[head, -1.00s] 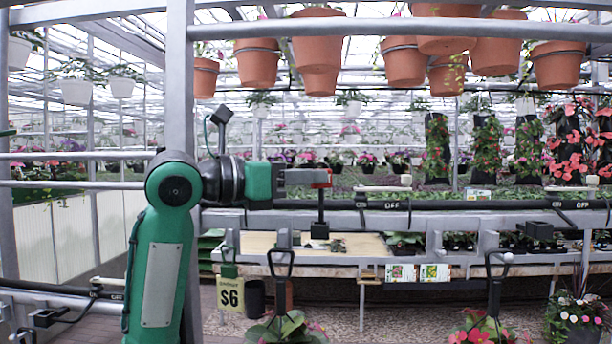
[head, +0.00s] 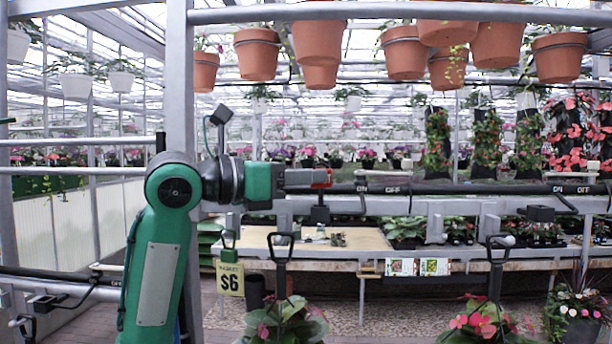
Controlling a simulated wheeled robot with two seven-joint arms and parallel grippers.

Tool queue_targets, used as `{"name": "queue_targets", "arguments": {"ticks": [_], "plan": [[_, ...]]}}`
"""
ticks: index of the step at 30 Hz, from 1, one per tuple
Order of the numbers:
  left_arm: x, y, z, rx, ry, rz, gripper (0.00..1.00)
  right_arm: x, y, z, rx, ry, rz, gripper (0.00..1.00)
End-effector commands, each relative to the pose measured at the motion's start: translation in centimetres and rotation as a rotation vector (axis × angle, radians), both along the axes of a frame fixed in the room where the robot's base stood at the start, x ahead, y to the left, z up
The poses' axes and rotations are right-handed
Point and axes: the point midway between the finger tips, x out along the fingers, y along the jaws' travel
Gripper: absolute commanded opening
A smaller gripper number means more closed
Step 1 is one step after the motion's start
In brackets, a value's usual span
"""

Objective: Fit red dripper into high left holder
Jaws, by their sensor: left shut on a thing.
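My left gripper (head: 300,178) reaches in from the left and is shut on the red dripper (head: 324,178). Only a small red part shows at the jaw tips; the rest of the dripper is hidden or too small to make out. A dark pipe (head: 450,188) marked ON and OFF runs across just below and beside the gripper. A black block-shaped fitting (head: 320,214), perhaps the high left holder, is below the dripper, apart from it in the picture. Whether dripper and pipe touch cannot be told. My right gripper is out of view.
A similar black fitting (head: 540,213) is further right. A grey upright post (head: 180,90) stands behind my arm, and a grey rail (head: 400,11) crosses above. Terracotta pots (head: 404,52) hang overhead. A plant table (head: 350,240) and a yellow price sign (head: 230,278) lie below.

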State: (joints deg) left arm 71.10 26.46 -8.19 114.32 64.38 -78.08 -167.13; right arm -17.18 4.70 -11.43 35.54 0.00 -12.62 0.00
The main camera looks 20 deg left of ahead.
Motion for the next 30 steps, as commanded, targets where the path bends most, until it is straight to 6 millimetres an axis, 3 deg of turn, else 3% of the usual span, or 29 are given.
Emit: {"name": "queue_targets", "arguments": {"ticks": [15,24,25,27,28,30], "plan": [[0.0,0.1,-2.3,0.000,0.000,0.000,0.00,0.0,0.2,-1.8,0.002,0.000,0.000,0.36],[0.0,0.1,-2.4,0.000,0.000,0.000,0.00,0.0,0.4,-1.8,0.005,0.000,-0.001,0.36],[0.0,0.1,-2.4,0.000,0.000,0.000,0.15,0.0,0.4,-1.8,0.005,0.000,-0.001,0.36],[0.0,0.1,-2.4,0.000,0.000,0.000,0.29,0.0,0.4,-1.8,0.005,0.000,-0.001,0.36],[0.0,0.1,-2.4,0.000,0.000,0.000,0.35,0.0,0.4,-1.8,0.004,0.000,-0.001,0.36],[0.0,0.1,-2.4,0.000,0.000,0.000,0.37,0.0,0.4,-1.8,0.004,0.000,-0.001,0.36]]}}
